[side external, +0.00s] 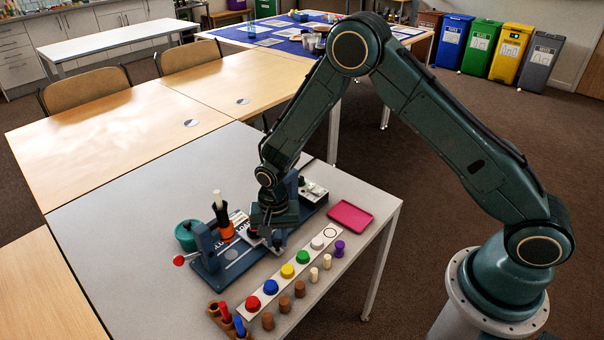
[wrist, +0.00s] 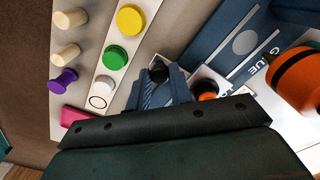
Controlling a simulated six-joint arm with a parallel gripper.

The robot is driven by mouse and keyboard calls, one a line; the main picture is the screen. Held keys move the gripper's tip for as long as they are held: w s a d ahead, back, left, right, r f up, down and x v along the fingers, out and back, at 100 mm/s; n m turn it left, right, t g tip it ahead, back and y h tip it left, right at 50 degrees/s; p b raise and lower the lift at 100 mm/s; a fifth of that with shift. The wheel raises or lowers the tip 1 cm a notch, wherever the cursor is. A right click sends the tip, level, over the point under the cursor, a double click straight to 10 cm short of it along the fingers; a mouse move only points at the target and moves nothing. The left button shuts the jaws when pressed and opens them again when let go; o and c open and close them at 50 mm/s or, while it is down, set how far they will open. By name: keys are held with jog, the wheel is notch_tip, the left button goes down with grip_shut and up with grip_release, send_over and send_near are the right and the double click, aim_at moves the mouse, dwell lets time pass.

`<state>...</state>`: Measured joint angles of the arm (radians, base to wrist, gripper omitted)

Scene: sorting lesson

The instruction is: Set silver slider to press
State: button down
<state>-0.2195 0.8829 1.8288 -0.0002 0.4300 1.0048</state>
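My gripper (side external: 274,226) is low over the blue machine (side external: 207,265) on the grey table. In the wrist view, the two blue fingers of my gripper (wrist: 160,80) stand around a dark round knob (wrist: 158,71). Whether they press on it is not clear. A pale silvery plate (wrist: 211,76) lies just right of the fingers, partly hidden. I cannot tell for sure whether the knob and plate are the silver slider. The machine's blue base (wrist: 214,55) carries a grey disc (wrist: 245,42). No press label is readable.
A white strip with coloured buttons (side external: 270,287) runs along the front, with wooden pegs before it. A pink tray (side external: 350,215) is to the right. An orange-banded glue bottle (side external: 226,232) and a green round container (side external: 187,236) stand close by. The table's left part is clear.

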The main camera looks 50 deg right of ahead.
jog(key=shift+d, duration=4.55)
jog(key=c, duration=1.3)
grip_release()
jog(key=shift+o, duration=0.2)
jog(key=shift+r, duration=0.1)
jog(key=shift+a+r, duration=0.1)
jog(key=shift+r, duration=0.55)
notch_tip(320, 180, up, 12)
jog(key=shift+r, duration=0.2)
